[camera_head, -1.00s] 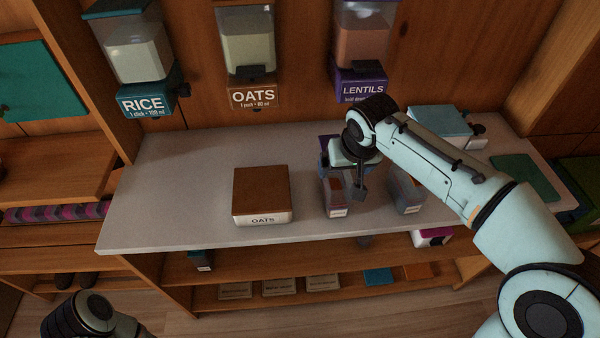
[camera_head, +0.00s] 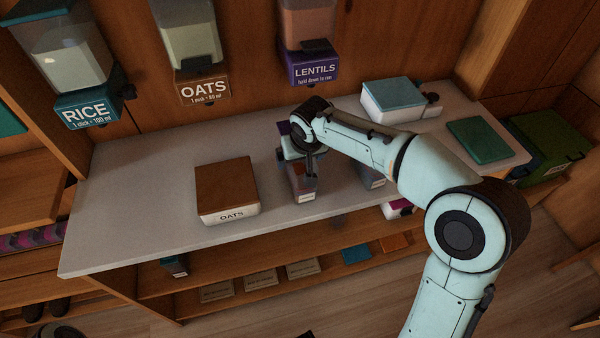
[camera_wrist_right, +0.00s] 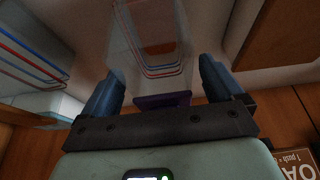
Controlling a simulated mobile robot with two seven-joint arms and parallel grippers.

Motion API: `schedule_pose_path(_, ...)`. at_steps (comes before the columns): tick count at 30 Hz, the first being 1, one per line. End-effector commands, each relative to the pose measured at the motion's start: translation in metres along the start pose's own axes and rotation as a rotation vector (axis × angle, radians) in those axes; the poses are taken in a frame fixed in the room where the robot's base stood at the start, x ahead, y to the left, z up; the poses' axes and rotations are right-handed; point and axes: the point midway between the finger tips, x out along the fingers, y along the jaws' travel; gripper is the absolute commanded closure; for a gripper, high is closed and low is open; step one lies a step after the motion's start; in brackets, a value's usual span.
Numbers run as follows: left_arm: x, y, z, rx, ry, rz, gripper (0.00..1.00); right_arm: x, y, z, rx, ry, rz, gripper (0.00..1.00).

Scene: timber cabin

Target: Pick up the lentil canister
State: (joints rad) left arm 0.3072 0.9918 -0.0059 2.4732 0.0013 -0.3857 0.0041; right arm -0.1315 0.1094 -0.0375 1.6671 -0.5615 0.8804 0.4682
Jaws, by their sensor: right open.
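The canister under the lentils dispenser (camera_head: 314,66) is a small clear box with reddish contents (camera_head: 303,184) and a pale label too small to read. It stands upright on the grey counter, partly hidden by my arm. My right gripper (camera_head: 306,158) is over it, pointing down. In the right wrist view the gripper (camera_wrist_right: 162,78) is open, with its two blue fingers apart. A clear container with red and blue lines (camera_wrist_right: 148,38) shows beyond and between the fingertips, and a purple piece (camera_wrist_right: 163,100) lies between the fingers. My left gripper is out of view.
A second clear canister (camera_head: 371,177) stands close on the right, partly behind my arm. A brown-lidded OATS box (camera_head: 227,188) is on the left. A blue-lidded white box (camera_head: 393,98) and green board (camera_head: 478,141) are farther right. The counter's left end (camera_head: 125,190) is clear.

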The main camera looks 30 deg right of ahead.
Motion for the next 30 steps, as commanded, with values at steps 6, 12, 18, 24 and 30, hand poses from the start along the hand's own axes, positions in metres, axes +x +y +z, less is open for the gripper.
schedule_pose_path(6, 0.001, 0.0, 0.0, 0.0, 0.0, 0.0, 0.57, 0.02, 0.001, 0.0, 0.001, 0.0, 0.001, 0.06)
schedule_pose_path(12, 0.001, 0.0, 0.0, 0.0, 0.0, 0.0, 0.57, 0.02, 0.001, 0.0, 0.001, 0.0, 0.0, 0.06)
schedule_pose_path(18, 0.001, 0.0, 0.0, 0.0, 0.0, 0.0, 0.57, 0.02, 0.0, 0.0, 0.001, 0.0, 0.0, 0.72)
schedule_pose_path(24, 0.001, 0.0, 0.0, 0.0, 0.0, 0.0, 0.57, 0.019, 0.0, -0.001, 0.001, 0.003, -0.001, 0.75)
schedule_pose_path(30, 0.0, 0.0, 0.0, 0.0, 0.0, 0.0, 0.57, 0.017, 0.0, -0.002, 0.001, 0.004, -0.001, 0.75)
